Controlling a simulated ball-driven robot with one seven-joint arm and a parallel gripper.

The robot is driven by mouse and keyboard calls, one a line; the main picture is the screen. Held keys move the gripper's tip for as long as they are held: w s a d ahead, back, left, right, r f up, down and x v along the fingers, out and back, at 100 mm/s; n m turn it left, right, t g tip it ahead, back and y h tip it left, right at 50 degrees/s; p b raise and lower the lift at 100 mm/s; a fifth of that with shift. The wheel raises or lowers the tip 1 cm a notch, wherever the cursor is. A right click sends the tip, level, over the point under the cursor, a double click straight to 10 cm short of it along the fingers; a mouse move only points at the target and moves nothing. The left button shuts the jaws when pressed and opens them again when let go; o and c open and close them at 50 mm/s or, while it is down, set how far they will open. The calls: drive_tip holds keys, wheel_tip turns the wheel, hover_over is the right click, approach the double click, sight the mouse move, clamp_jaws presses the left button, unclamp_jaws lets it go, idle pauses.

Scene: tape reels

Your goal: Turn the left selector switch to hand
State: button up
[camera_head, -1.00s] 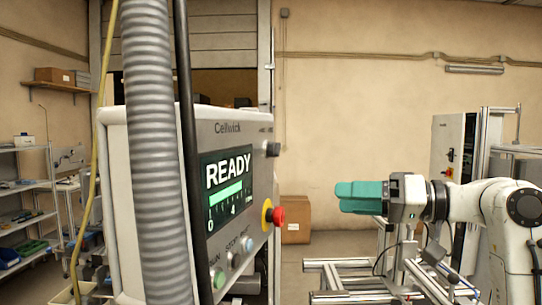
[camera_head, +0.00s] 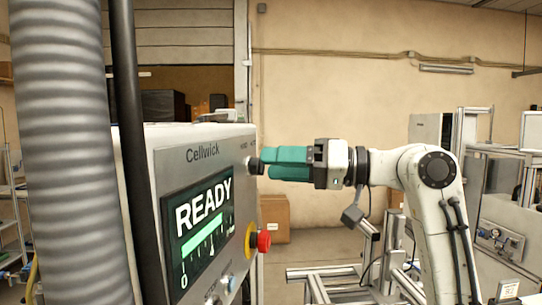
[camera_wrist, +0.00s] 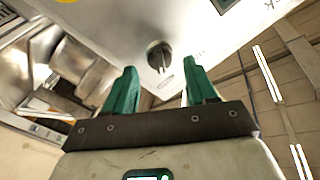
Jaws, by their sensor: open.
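The black selector switch (camera_head: 255,166) sits on the upper right of the grey Cellwick panel (camera_head: 170,160), under small lettering too small to read. It also shows in the wrist view (camera_wrist: 159,55) as a round black knob with a light mark. My gripper (camera_head: 268,164) has teal fingers and points left at the switch. In the wrist view the fingers (camera_wrist: 161,78) are apart, with the knob lined up ahead between their tips and nothing held. The head view shows the tips at the switch; I cannot tell whether they touch it.
A red emergency stop (camera_head: 263,241) on a yellow base juts out below the switch. The READY screen (camera_head: 200,230) is left of it. A thick grey ribbed hose (camera_head: 65,150) and a black cable stand in front of the panel's left side. A cardboard box (camera_head: 275,215) is behind.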

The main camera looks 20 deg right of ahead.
drive_tip(key=shift+x, duration=0.9)
drive_tip(key=c, duration=1)
